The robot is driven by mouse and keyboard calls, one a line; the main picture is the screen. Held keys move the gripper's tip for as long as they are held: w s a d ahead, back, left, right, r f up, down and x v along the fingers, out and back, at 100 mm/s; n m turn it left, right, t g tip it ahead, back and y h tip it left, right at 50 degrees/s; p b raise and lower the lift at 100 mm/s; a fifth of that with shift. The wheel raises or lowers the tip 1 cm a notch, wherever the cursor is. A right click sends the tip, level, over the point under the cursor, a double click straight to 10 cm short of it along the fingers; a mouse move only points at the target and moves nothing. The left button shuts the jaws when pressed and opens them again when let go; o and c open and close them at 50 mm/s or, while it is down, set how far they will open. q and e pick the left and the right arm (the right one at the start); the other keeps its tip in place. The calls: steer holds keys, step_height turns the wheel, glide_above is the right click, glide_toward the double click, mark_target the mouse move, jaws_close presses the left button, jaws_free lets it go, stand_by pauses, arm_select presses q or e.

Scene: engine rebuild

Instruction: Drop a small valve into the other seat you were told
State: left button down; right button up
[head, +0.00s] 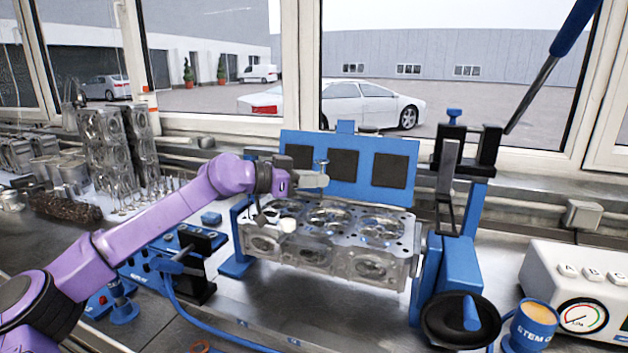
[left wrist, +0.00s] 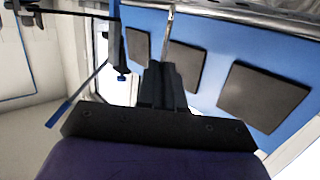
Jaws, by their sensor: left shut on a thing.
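My left gripper (head: 318,180) reaches in from the left and is over the back of the metal cylinder head (head: 320,267), shut on a small valve (head: 321,163). The valve looks upright in the head view, its flat disc just above the fingers. In the left wrist view, a thin shiny stem (left wrist: 171,35) sticks out from between the dark fingers of the gripper (left wrist: 161,85). The cylinder head rests in a blue stand, its round chambers (head: 382,229) facing up. The valve's lower end and the seat beneath it cannot be made out. My right gripper is out of view.
A blue panel with dark pads (head: 344,166) stands behind the cylinder head. A lever press (head: 468,150) rises at the right. A blue cup (head: 532,328) and a white gauge box (head: 578,290) are front right. Several small valves (head: 150,190) stand at the left.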

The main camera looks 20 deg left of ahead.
arm_select(q)
steer(key=shift+s+r, duration=0.1)
steer(key=shift+r, duration=0.1)
stand_by(0.6)
steer(key=shift+b, duration=0.35)
steer(key=shift+s+a+f+b, duration=0.2)
steer(key=shift+s+f+b, duration=0.5)
steer(key=shift+b, duration=0.55)
stand_by(1.2)
steer(key=c, duration=1.2)
jaws_free()
steer(key=shift+w+f, duration=0.15)
steer(key=shift+f, duration=0.05)
